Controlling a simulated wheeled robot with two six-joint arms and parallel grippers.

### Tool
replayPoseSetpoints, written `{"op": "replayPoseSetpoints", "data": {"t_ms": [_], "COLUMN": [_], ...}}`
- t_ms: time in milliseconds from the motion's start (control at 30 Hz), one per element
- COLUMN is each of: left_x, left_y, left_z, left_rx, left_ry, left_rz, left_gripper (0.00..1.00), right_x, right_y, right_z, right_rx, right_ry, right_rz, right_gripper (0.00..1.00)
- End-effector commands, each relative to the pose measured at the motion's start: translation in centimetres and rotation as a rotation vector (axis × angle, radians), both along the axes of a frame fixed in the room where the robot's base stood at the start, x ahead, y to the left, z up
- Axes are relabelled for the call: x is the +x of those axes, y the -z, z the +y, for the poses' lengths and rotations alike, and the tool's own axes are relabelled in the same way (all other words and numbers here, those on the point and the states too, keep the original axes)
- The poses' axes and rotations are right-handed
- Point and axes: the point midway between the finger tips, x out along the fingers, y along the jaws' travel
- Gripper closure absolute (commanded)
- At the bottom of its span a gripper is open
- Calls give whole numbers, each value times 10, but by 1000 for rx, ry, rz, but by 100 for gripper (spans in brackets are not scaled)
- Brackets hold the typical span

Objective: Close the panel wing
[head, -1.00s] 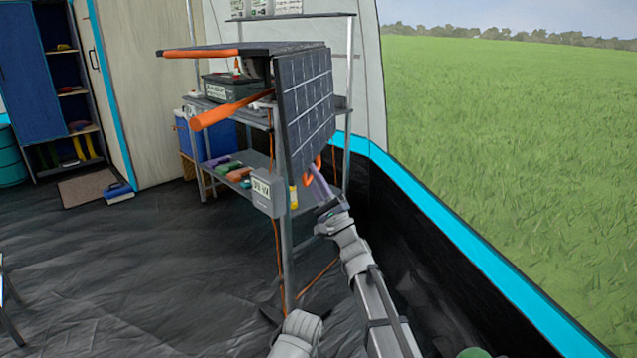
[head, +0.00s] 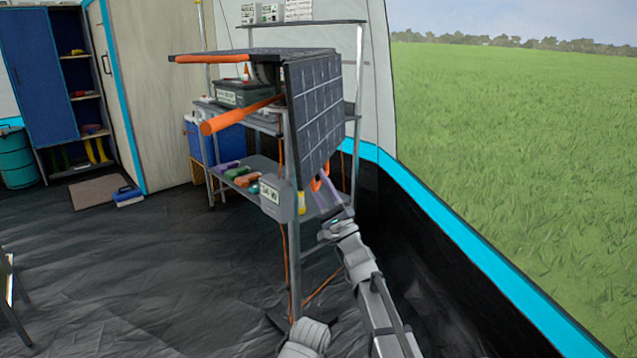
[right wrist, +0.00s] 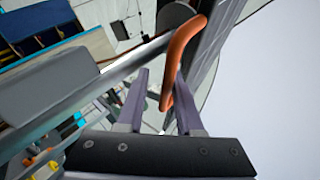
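The solar panel stands on a post in the head view. Its dark wing (head: 315,110) hangs steeply down on the right side, with a small orange loop handle (head: 317,182) at its lower edge. The flat dark top section (head: 255,51) lies nearly level, with an orange grip (head: 212,59) on its left edge. My right gripper (head: 327,186) is right at the loop handle. In the right wrist view its two fingers (right wrist: 160,100) are apart, and the orange handle (right wrist: 181,60) reaches down between them. Contact with the handle is not clear. My left gripper is not in view.
A shelf rack (head: 258,172) with a green-grey box (head: 240,92), coloured items and a blue cooler (head: 224,143) stands behind the panel. A grey box (head: 277,198) is on the post. The tent wall (head: 420,205) is close on the right. Floor at left is open.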

Motion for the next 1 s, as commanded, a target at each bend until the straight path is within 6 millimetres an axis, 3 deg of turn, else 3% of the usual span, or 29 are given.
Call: {"op": "replayPoseSetpoints", "data": {"t_ms": [267,800,1000], "left_x": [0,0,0], "left_y": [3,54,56], "left_z": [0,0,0], "left_rx": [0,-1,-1], "left_ry": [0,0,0], "left_rz": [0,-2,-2], "left_gripper": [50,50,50], "right_x": [-2,-38,-41], "right_y": [2,54,56], "right_z": [-4,-34,-37], "right_rx": [4,0,1], "right_ry": [0,1,-1], "right_rz": [-3,-1,0], "right_gripper": [55,55,55]}}
